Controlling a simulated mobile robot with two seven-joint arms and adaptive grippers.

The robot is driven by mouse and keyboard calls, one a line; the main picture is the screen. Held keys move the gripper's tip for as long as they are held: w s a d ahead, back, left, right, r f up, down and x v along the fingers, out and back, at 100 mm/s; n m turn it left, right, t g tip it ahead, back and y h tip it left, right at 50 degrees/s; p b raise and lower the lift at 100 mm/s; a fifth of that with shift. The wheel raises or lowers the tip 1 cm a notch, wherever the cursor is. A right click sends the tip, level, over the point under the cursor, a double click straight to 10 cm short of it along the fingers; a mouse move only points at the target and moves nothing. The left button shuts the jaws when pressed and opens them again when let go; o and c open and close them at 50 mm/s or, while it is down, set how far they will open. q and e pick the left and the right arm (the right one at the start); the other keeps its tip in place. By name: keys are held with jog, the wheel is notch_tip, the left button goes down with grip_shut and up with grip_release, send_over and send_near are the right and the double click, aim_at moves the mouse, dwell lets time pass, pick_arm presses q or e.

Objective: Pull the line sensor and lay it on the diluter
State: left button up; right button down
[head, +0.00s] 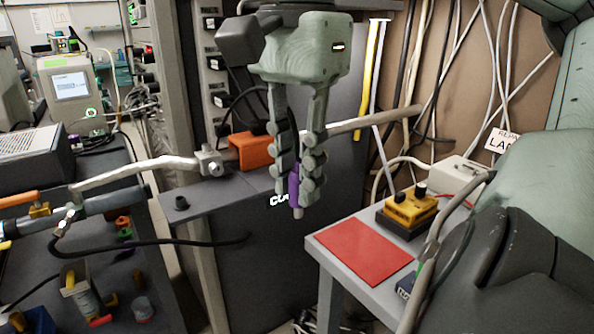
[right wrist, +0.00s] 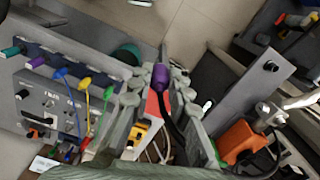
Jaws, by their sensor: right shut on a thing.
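My right gripper (head: 297,190) hangs in the middle of the head view, fingers down. It is shut on a purple sensor body with a pale tip, which I take for the line sensor (head: 294,186). A black cable runs up from it between the fingers. The purple end also shows in the right wrist view (right wrist: 161,76), between the fingertips (right wrist: 160,92). The sensor is apart from the orange holder (head: 248,150) on the metal pipe behind it. I cannot tell for sure which unit is the diluter. My left gripper is not in view.
A grey side table with a red mat (head: 361,251) and a yellow device (head: 411,210) stands to the right. A grey ledge (head: 220,197) and pipe lie behind the gripper. A bench at left holds a screened instrument (head: 70,95). Loose cables hang at back right.

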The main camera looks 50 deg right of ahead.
aim_at(296, 172)
jog(key=shift+r, duration=1.7)
jog(key=shift+w, duration=0.1)
